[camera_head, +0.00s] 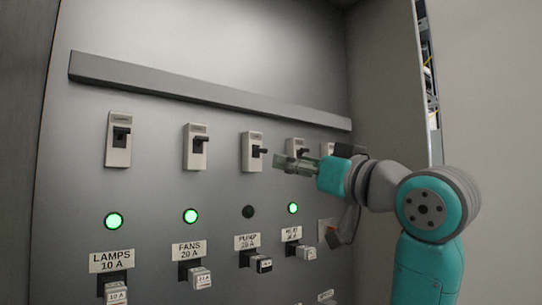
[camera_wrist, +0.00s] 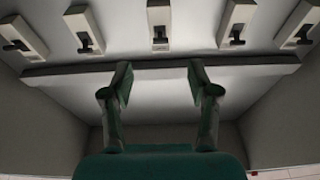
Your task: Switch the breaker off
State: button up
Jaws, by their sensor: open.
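A row of white breakers with dark levers is on the grey panel in the head view: the lamps breaker (camera_head: 118,152), the fans breaker (camera_head: 196,160), the pump breaker (camera_head: 247,163) and the heat breaker (camera_head: 296,145), with another partly hidden at right. My gripper (camera_head: 280,162) is open and empty, in front of the panel just right of the pump lever, partly covering the heat breaker. In the wrist view the two fingers (camera_wrist: 158,84) stand wide apart, with the middle breaker (camera_wrist: 158,14) beyond them at the top. I cannot tell any contact.
Green lamps glow above the LAMPS (camera_head: 113,221), FANS (camera_head: 190,216) and HEAT (camera_head: 293,208) labels; the PUMP lamp (camera_head: 248,212) is dark. A grey rail (camera_head: 200,90) runs above the breakers. Tagged blocks (camera_head: 116,292) protrude below. A side wall (camera_head: 385,80) stands at right.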

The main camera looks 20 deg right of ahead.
aim_at(263, 151)
jog(key=w+a+r, duration=0.1)
jog(key=w, duration=0.2)
jog(key=w+a+r+g, duration=0.1)
jog(key=w, duration=0.1)
jog(key=w+a+r+g+h, duration=0.1)
jog(key=w, duration=0.2)
jog(key=shift+w+r, duration=0.1)
jog(key=shift+w, duration=0.2)
dwell(0.3)
grip_shut()
